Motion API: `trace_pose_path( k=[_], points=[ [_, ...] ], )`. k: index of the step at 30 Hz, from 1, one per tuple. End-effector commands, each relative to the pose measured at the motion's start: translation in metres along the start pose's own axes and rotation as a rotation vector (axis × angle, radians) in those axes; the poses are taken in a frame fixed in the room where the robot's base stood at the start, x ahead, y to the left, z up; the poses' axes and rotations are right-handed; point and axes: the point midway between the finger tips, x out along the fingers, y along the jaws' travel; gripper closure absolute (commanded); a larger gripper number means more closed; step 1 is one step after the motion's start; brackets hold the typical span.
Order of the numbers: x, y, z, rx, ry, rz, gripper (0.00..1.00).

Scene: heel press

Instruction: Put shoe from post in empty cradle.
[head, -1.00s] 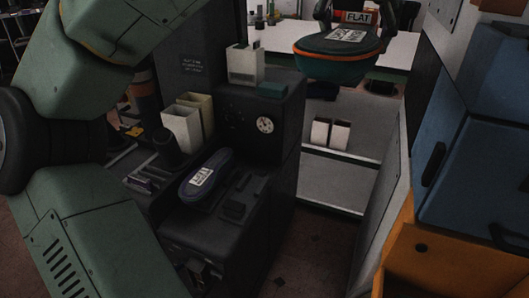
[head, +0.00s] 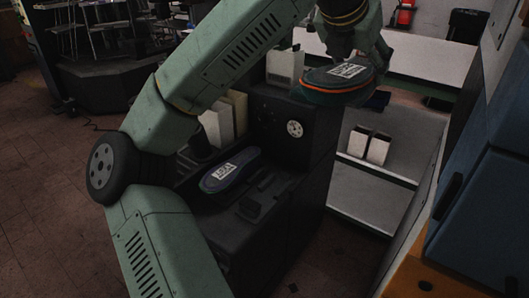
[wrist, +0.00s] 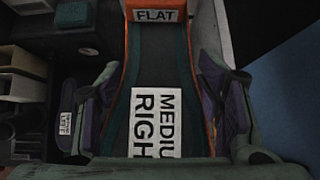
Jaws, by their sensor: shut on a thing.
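My gripper (head: 342,52) is shut on a dark green shoe (head: 325,84) with an orange edge and a white label, held in the air level with the top of the dark machine. In the wrist view my fingers (wrist: 160,112) grip its sides; its labels read "FLAT" and "MEDIUM", with "RIGH" showing below. A second, bluish shoe (head: 230,177) with a white label lies on the dark machine's lower front top. It also shows in the wrist view (wrist: 66,117), its label reading "LEFT". Beside it is a bare dark fixture (head: 262,196) with raised blocks; I cannot tell whether it is the empty cradle. I cannot make out the post.
The dark machine's upper block carries a round gauge (head: 294,129) and a pale box (head: 284,66). Pale upright bins (head: 222,120) stand behind the bluish shoe. A grey shelf unit (head: 365,180) with small pale boxes is to the right, then blue cabinets (head: 480,205).

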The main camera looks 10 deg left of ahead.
Motion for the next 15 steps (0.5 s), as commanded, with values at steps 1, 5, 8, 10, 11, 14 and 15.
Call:
trace_pose_path(
  k=[1,5,8,10,11,14,15],
  points=[
    [0.008,0.015,-0.004,-0.009,-0.002,0.000,0.99],
    [0.030,0.048,-0.018,-0.016,-0.004,0.007,0.99],
    [0.048,0.072,-0.031,-0.020,-0.003,0.012,0.99],
    [0.060,0.089,-0.041,-0.024,-0.005,0.016,0.99],
    [0.066,0.096,-0.045,-0.025,-0.005,0.017,0.99],
    [0.084,0.117,-0.062,-0.029,-0.004,0.023,0.99],
    [0.090,0.126,-0.069,-0.031,-0.005,0.024,0.99]
  ],
)
